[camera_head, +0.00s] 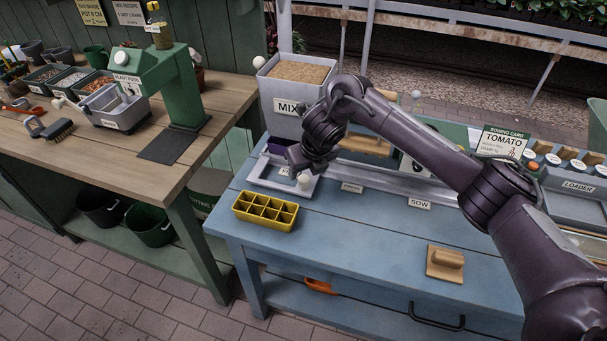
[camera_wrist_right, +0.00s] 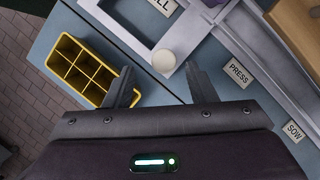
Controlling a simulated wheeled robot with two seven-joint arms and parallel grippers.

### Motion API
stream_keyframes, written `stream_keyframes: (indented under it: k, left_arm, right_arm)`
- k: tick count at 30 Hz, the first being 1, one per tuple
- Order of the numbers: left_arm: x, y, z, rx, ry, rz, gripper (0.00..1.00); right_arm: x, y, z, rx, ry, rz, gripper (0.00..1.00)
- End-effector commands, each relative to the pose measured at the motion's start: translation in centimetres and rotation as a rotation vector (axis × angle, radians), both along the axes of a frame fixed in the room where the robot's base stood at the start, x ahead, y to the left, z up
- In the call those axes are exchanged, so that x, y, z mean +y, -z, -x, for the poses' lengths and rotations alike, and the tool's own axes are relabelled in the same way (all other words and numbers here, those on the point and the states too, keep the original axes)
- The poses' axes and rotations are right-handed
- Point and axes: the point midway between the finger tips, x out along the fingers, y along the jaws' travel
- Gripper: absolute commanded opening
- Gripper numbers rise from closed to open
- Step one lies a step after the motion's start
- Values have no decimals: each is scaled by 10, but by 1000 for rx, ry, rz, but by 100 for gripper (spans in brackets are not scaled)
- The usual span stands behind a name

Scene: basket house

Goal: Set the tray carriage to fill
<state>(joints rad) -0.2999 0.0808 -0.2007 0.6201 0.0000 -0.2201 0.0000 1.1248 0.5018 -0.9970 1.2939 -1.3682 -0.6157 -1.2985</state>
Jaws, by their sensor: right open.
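The tray carriage, a pale grey open frame (camera_head: 262,182), sits at the left end of the rail on the blue bench, below the mix hopper. A label partly hidden in the head view ends in "LL" (camera_wrist_right: 162,6) in the wrist view and lies within the frame. The carriage's round white knob (camera_head: 303,182) is at its front right corner; it also shows in the wrist view (camera_wrist_right: 165,60). My right gripper (camera_wrist_right: 161,76) is open, its fingers on either side of the knob in that view; contact cannot be told. My left gripper is not in view.
A yellow seed tray (camera_head: 266,221) lies on the bench front, close to my right gripper's left finger. The PRESS (camera_head: 352,187) and SOW (camera_head: 419,203) labels are farther right. The grey MIX hopper (camera_head: 289,122) stands behind. A wooden block (camera_head: 445,271) lies front right.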

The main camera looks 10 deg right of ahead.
Motion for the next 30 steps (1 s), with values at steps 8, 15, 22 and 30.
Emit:
stream_keyframes:
  k: [8, 15, 22, 30]
  left_arm:
    - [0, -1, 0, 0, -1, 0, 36]
    - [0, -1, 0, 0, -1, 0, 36]
    - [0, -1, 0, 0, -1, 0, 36]
    - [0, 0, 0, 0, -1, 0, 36]
  right_arm:
    - [-2, -30, 11, -1, -1, 1, 51]
    - [-3, -31, 12, 0, 0, 0, 51]
    - [-2, -31, 12, 0, 0, 0, 51]
    - [64, 3, 36, -34, 128, -198, 51]
